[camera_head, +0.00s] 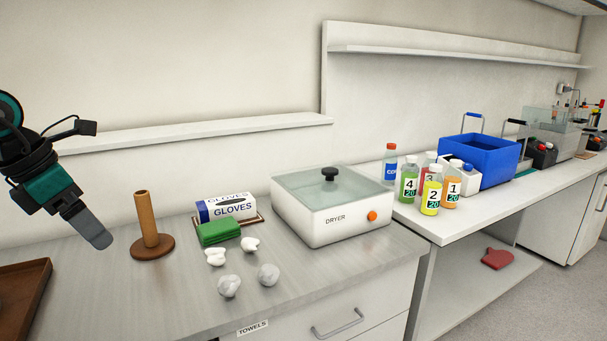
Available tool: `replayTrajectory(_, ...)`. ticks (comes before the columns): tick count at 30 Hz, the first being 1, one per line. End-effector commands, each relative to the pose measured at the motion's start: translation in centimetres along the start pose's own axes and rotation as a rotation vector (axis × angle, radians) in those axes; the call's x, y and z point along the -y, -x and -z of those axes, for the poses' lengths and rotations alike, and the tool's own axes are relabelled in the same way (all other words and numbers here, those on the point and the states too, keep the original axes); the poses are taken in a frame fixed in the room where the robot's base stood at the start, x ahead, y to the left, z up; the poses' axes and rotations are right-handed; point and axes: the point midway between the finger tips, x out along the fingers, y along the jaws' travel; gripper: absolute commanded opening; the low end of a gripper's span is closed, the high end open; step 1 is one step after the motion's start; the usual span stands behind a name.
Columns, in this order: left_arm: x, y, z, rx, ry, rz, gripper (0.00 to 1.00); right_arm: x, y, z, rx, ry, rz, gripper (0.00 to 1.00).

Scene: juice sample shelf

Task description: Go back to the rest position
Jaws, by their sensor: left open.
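My left gripper (88,226) comes in from the left and hangs in the air above the grey counter (180,305). It is open, with nothing seen between its fingers; it is seen nearly edge-on. It is left of the wooden towel holder (148,222) and apart from it. My right gripper is not in view.
A white dryer (330,222), a gloves box (226,207), a green cloth (218,232) and crumpled white balls (229,285) stand on the counter. A brown tray (22,300) lies at left. Numbered bottles (409,184) and a blue crate (490,160) stand at right.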

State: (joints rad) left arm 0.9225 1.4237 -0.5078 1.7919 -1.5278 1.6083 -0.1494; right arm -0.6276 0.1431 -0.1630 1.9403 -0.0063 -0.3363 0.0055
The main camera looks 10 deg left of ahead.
Motion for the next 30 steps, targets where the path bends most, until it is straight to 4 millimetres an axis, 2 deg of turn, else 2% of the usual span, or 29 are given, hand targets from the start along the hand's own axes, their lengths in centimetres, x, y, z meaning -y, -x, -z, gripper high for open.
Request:
replayTrajectory(2,0.4,-0.5,-0.2,0.005,-0.003,0.016,0.97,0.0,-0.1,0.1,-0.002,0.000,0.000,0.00)
replayTrajectory(3,2.2,-2.5,-1.2,0.036,-0.014,0.093,0.97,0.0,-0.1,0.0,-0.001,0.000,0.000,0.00)
replayTrajectory(8,8.8,-7.6,-4.5,0.173,0.010,0.376,0.97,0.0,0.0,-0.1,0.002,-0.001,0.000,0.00)
replayTrajectory(11,14.1,-10.4,-6.5,0.278,0.097,0.610,0.97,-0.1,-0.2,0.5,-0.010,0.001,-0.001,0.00)
replayTrajectory(12,16.1,-11.3,-7.2,0.322,0.153,0.709,0.97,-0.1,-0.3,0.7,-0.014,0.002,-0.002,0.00)
replayTrajectory(15,20.6,-12.8,-8.8,0.431,0.358,0.962,0.97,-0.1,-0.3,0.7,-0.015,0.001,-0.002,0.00)
replayTrajectory(18,23.1,-14.0,-9.9,0.522,0.644,1.181,0.97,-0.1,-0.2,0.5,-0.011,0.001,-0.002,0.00)
replayTrajectory(20,23.7,-15.0,-10.1,0.564,0.847,1.286,0.97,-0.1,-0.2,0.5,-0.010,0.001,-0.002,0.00)
replayTrajectory(23,23.6,-17.4,-9.4,0.607,1.234,1.413,0.97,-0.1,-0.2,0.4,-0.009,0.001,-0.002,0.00)
replayTrajectory(26,22.8,-21.2,-7.0,0.613,1.669,1.461,0.97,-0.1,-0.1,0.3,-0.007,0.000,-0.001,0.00)
replayTrajectory(29,22.6,-25.9,-2.7,0.576,2.131,1.421,0.97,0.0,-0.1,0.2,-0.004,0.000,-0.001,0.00)
replayTrajectory(30,22.9,-27.9,-0.5,0.547,2.317,1.379,0.97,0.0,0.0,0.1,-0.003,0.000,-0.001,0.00)
